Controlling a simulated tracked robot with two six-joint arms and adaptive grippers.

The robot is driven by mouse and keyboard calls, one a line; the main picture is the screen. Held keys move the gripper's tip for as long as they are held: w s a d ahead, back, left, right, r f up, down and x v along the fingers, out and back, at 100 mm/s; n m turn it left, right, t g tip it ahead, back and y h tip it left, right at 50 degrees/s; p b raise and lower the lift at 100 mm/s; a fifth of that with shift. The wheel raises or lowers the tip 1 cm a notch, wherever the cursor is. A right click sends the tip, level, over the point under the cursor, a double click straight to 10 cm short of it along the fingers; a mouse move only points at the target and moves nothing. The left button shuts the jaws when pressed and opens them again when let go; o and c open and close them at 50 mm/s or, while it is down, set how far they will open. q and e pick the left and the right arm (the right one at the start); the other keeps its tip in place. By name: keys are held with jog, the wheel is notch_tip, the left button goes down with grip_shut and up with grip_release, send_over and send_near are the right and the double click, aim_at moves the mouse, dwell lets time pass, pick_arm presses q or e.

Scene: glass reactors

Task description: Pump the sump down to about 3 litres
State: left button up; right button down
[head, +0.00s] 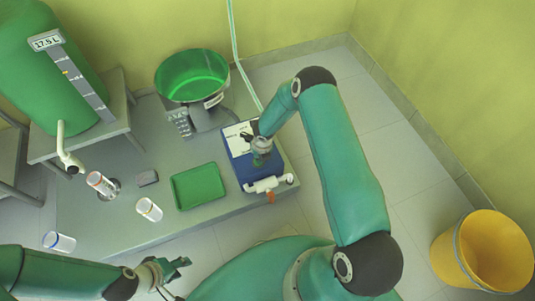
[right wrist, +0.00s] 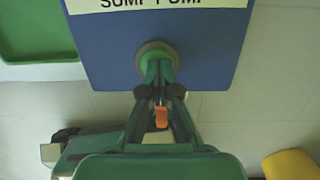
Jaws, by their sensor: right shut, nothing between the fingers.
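The sump pump is a blue box (head: 245,179) with a white label at the right end of the grey bench; its label reads SUMP PUMP in the right wrist view, where its blue face (right wrist: 108,62) fills the top. A round grey collar with a green centre (right wrist: 156,56) sits on that face. My right gripper (right wrist: 158,86) is shut and empty, its fingertips at the green centre; contact cannot be told. It also shows over the box in the head view (head: 262,153). A green tank (head: 30,60) at the left has a display (head: 47,40) reading 17.5 L. My left gripper (head: 180,278) is open and empty.
A yellow bucket (head: 458,250) stands on the floor at right.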

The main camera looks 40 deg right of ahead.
jog(key=shift+s+a+f, duration=0.15)
jog(key=shift+s+f, duration=0.35)
jog(key=shift+f, duration=0.15)
jog(key=shift+w+r+p, duration=0.1)
jog(key=shift+r+p, duration=0.3)
jog(key=shift+r, duration=0.15)
notch_tip(320, 180, up, 14)
jog(key=p, duration=0.5)
jog(key=shift+s+d+p, duration=0.3)
